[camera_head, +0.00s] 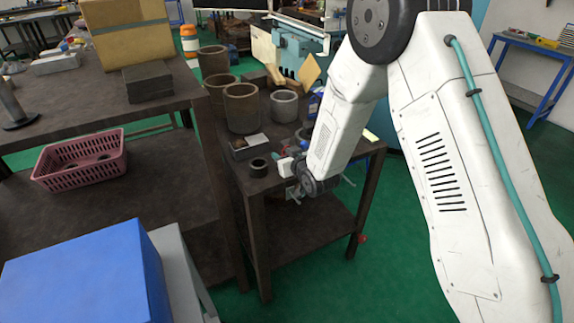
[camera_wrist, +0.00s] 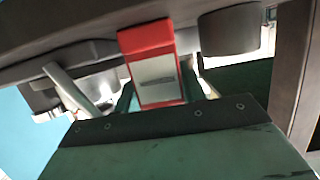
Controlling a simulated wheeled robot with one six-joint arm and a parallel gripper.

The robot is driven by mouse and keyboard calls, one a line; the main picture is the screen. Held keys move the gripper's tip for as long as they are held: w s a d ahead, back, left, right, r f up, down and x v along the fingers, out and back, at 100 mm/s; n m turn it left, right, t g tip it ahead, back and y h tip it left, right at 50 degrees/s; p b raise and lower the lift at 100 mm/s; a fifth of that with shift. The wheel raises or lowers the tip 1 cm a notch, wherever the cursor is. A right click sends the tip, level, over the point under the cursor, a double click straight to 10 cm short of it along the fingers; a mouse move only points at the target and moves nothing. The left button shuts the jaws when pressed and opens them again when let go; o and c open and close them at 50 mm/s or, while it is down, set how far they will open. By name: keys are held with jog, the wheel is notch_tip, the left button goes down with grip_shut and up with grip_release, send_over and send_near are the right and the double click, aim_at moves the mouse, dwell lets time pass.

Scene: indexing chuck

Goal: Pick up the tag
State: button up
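In the wrist view, a flat piece with a red top and a pale grey face (camera_wrist: 157,75), which looks like the tag, shows near the middle. It overlaps a dark edge above it; I cannot tell whether it hangs or rests there. I cannot single it out in the head view, where my arm hides part of the small table. My gripper (camera_head: 300,187) is at the front edge of the small dark table (camera_head: 262,197). Its fingertips are too small to read in the head view, and no clear finger pair shows in the wrist view.
The small table carries several brown pots (camera_head: 242,108), a grey pot (camera_head: 284,106) and a small dark ring (camera_head: 258,167). A pink basket (camera_head: 80,160) sits on the larger bench's lower shelf at left. A blue box (camera_head: 85,280) is in front.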

jog(key=shift+r, duration=0.1)
jog(key=shift+c, duration=0.5)
jog(key=shift+r, duration=0.55)
notch_tip(320, 180, up, 2)
jog(key=shift+r, duration=0.15)
jog(key=d+f+v, duration=0.1)
jog(key=f+v, duration=0.2)
jog(key=v, duration=1.2)
jog(key=shift+s, duration=0.65)
jog(key=shift+d, duration=0.1)
notch_tip(320, 180, down, 18)
jog(key=s+g+h, duration=0.1)
jog(key=s+g, duration=0.1)
jog(key=s, duration=0.1)
jog(key=w+a, duration=0.4)
jog(key=w, duration=0.4)
jog(key=shift+w+a+f, duration=0.35)
jog(key=shift+f, duration=0.15)
